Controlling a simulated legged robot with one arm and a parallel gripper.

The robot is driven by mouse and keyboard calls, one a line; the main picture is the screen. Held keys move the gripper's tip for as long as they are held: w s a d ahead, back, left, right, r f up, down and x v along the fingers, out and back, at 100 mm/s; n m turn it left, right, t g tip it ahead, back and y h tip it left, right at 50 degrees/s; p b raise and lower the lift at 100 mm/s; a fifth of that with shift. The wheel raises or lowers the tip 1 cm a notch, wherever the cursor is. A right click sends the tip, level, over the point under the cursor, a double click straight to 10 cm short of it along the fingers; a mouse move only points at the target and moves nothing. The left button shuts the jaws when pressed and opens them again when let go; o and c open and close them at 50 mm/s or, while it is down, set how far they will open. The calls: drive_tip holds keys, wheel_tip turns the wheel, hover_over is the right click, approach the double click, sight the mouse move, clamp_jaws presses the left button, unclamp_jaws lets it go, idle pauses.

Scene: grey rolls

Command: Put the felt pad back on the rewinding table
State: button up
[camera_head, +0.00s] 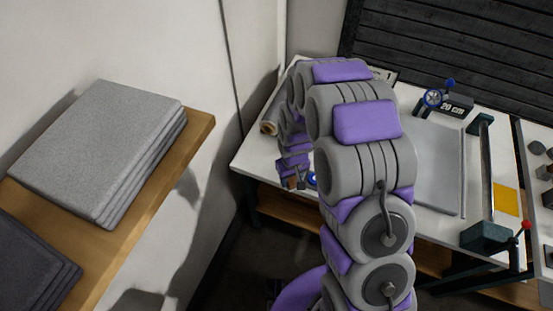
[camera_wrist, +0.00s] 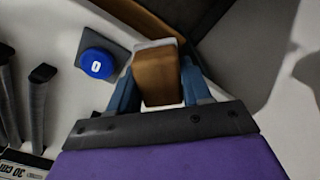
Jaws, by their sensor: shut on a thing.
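My gripper (camera_wrist: 158,76) is shut on a brown block with a pale layer along its far end (camera_wrist: 156,72), probably the felt pad; the blue fingers press its two sides. In the head view my gripper (camera_head: 294,182) is small and partly hidden by my arm, at the front left edge of the white-topped table (camera_head: 250,152), likely the rewinding table. In the wrist view the block is over or near the table's edge; whether it touches the top cannot be told.
A blue round thing (camera_wrist: 97,63) on a dark grey square lies left of the block. Dark strips (camera_wrist: 38,105) stand further left. A wooden shelf (camera_head: 190,145) with stacked grey sheets (camera_head: 100,140) juts out at left. A grey panel (camera_head: 436,165) and a frame occupy the table's right.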

drive_tip(key=w+a, duration=0.2)
drive_tip(key=w, duration=0.1)
drive_tip(key=w+a+b, duration=0.1)
drive_tip(key=w, duration=0.3)
drive_tip(key=w+a+f, duration=0.1)
drive_tip(key=w+a, duration=0.1)
drive_tip(key=w, duration=0.2)
drive_tip(key=shift+a+f+b, duration=0.1)
drive_tip(key=shift+a+b, duration=0.25)
wheel_tip(320, 180, down, 4)
drive_tip(key=shift+a+r+b, duration=0.1)
drive_tip(key=shift+r+b, duration=0.1)
drive_tip(key=shift+b, duration=0.3)
drive_tip(key=o, duration=1.1)
drive_tip(key=shift+r, duration=0.1)
